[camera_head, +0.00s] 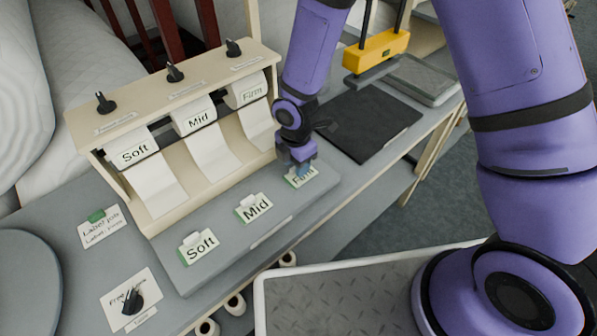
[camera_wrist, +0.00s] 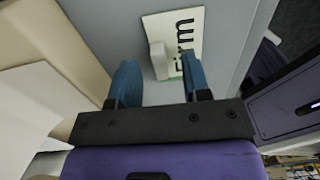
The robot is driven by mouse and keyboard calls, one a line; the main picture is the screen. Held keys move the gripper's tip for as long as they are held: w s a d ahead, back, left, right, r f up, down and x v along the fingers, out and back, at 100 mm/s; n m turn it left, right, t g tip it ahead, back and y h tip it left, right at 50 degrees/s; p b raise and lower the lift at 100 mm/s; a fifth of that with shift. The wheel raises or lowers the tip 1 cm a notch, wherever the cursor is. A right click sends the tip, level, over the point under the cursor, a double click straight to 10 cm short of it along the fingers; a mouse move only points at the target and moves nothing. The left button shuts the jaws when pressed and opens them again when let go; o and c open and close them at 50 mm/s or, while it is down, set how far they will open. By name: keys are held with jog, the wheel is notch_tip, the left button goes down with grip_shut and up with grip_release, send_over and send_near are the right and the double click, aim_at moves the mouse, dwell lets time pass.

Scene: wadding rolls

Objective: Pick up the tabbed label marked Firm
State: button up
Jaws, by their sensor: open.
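The tabbed label marked Firm (camera_head: 301,177) lies on the grey tray at the right end of the row of labels. My gripper (camera_head: 297,158) is just above it and hides part of it in the head view. In the wrist view the Firm label (camera_wrist: 185,30) lies ahead, with its pale upright tab (camera_wrist: 159,60) between the lines of my two blue fingertips (camera_wrist: 158,75). The fingers are apart with nothing held between them. Whether they touch the label cannot be told.
The Mid label (camera_head: 254,207) and Soft label (camera_head: 198,246) lie left of it on the tray (camera_head: 232,235). A wooden dispenser (camera_head: 150,215) with several paper rolls stands behind. A dark mat (camera_head: 370,125) and a yellow hanging block (camera_head: 376,50) are to the right.

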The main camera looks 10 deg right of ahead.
jog(key=shift+f, duration=0.45)
grip_shut()
jog(key=shift+r, duration=0.1)
